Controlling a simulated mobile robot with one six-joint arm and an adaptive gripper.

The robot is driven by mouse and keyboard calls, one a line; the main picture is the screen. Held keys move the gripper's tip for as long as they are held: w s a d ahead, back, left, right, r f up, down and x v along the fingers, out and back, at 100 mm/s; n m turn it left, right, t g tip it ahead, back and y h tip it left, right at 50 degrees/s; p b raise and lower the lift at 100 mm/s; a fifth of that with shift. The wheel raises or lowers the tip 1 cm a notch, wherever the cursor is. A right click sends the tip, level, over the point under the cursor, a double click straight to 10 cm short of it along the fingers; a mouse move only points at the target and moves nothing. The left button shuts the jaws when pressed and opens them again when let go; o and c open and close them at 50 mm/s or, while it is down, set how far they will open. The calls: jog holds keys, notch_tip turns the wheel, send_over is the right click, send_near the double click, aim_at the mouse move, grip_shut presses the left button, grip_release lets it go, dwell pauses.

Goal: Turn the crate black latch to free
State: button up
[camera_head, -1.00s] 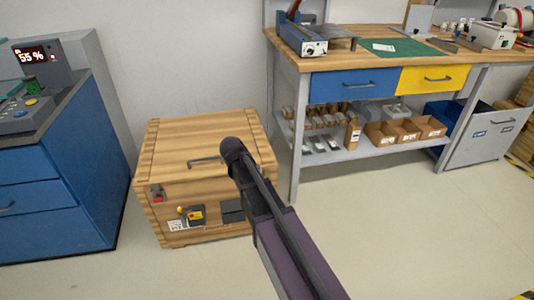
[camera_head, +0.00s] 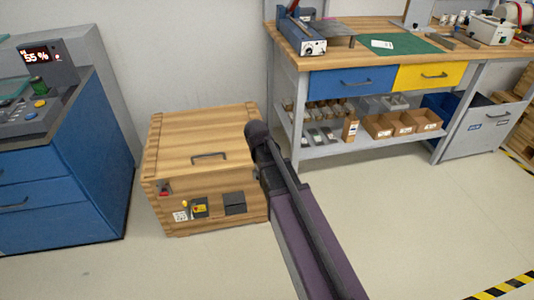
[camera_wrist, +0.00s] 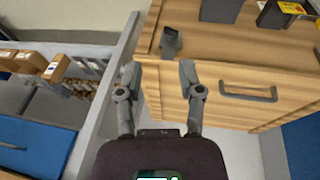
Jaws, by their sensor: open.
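The wooden crate (camera_head: 205,135) stands on the floor in the head view, lid closed, with a dark handle (camera_head: 209,156) on top. In the wrist view the crate (camera_wrist: 225,65) appears flipped, its front toward the top. A small dark latch (camera_wrist: 171,42) sits at the crate's edge there, apart from the handle (camera_wrist: 248,92). In the head view my arm hides that corner. My gripper (camera_wrist: 159,72) is open and empty, its fingertips just short of the latch in the picture. I cannot tell the exact gap.
The crate front carries a red part (camera_head: 165,188), a yellow-and-black part (camera_head: 199,207) and a dark box (camera_head: 235,203). A blue cabinet (camera_head: 65,195) stands left, a workbench (camera_head: 350,55) behind right. The floor right of my arm is clear.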

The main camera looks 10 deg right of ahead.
jog(key=shift+s+d+r+y+p, duration=0.15)
jog(key=shift+s+r+y+p, duration=0.15)
jog(key=shift+r+p, duration=0.3)
jog(key=shift+s+d+r+y+p, duration=0.15)
jog(key=shift+s+r+p, duration=0.1)
jog(key=shift+r+p, duration=0.25)
jog(key=shift+s+d+r+y+p, duration=0.15)
jog(key=shift+s+r+y+p, duration=0.15)
jog(key=shift+r+p, duration=0.3)
jog(key=shift+s, duration=0.25)
jog(key=c, duration=0.6)
jog(key=s+g, duration=0.1)
jog(key=s, duration=0.8)
jog(key=s+g, duration=0.1)
jog(key=s, duration=0.4)
jog(key=shift+s+d+f+g, duration=0.1)
jog(key=shift+d+f+g, duration=0.1)
jog(key=shift+g, duration=0.1)
grip_shut()
